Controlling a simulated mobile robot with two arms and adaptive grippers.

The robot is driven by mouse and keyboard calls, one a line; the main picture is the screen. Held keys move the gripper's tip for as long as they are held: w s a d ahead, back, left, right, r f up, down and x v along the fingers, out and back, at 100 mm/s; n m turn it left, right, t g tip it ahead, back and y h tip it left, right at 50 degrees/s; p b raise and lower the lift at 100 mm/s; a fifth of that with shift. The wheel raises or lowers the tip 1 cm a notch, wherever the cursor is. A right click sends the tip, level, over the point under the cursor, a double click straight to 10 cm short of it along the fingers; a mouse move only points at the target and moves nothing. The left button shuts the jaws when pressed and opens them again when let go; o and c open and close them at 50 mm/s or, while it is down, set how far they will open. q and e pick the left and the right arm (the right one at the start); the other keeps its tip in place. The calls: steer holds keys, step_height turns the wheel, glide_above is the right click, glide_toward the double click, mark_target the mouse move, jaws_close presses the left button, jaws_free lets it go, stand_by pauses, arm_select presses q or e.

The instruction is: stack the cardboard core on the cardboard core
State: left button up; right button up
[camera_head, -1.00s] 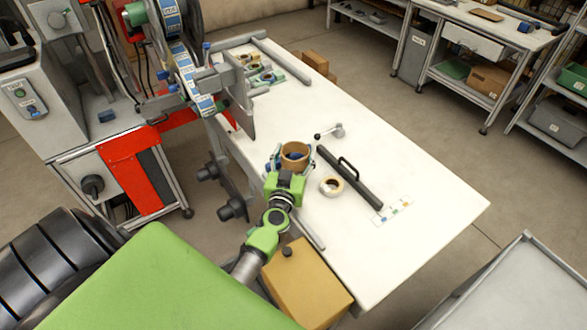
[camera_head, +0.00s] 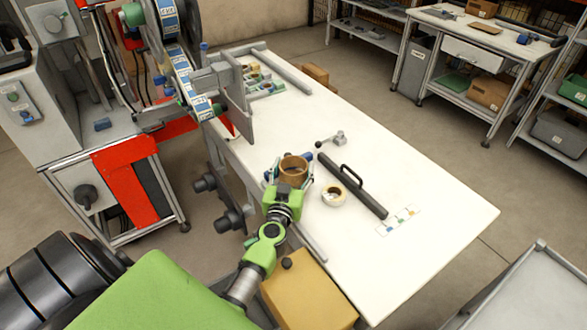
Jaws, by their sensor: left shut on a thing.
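A brown cardboard core (camera_head: 294,162), an open ring, is between the fingers of my left gripper (camera_head: 289,176) at the near left edge of the white table. The gripper is shut on it, with a finger on either side. Something dark blue shows within or behind the ring. I cannot tell whether the core touches the table. A paler ring-shaped roll (camera_head: 333,196) lies flat just to its right, apart from it; I cannot tell whether it is the other cardboard core. My right gripper is not in view.
A dark bar with a handle (camera_head: 352,186) lies right of the pale roll. A small lever piece (camera_head: 332,140) lies behind it. A label strip (camera_head: 398,221) is farther right. A cardboard box (camera_head: 308,292) stands before the white table (camera_head: 440,205), whose right part is clear.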

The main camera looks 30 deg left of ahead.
arm_select(q)
steer(key=shift+f+b, duration=0.35)
steer(key=shift+f, duration=0.3)
steer(key=o, duration=1.1)
steer(key=shift+r, duration=0.15)
steer(key=shift+s+r+p, duration=0.1)
steer(key=shift+r+p, duration=0.5)
steer(key=shift+r, duration=0.1)
steer(key=v, duration=1.2)
steer(key=shift+f, duration=0.2)
